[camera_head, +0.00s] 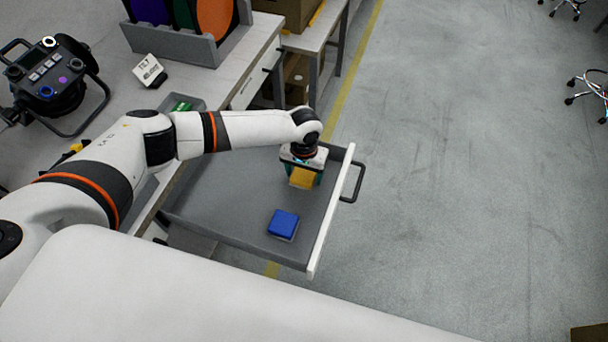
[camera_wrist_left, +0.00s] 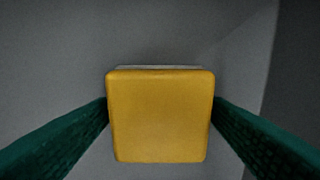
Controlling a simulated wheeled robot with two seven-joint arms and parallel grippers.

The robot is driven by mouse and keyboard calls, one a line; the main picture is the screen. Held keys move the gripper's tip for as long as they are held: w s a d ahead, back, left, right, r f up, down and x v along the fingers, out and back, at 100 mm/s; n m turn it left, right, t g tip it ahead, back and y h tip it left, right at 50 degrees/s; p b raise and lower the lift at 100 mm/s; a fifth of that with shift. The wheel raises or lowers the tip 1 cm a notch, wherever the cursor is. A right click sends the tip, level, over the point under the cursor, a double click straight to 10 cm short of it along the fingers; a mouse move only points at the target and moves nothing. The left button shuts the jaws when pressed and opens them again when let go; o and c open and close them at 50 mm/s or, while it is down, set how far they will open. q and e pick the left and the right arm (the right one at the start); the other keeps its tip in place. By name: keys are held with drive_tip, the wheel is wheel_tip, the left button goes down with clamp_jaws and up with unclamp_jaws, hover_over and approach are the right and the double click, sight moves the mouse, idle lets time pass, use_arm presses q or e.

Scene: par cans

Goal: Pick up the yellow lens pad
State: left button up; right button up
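The yellow lens pad (camera_head: 302,178) is a small square block with a pale base, over the far part of the open drawer (camera_head: 235,215). My left gripper (camera_head: 303,172) points down at it from above. In the left wrist view the yellow lens pad (camera_wrist_left: 160,115) fills the middle. The green fingers (camera_wrist_left: 160,112) meet its left and right sides with no visible gap, so the gripper looks shut on it. I cannot tell whether the pad touches the drawer floor. My right gripper is not in view.
A blue pad (camera_head: 283,223) lies in the same drawer, nearer to me. The drawer's pale front panel (camera_head: 332,213) has a dark handle (camera_head: 353,182).

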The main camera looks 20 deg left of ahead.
sight(304, 173)
use_arm(q)
drive_tip(key=c, duration=0.7)
wheel_tip(304, 173, up, 10)
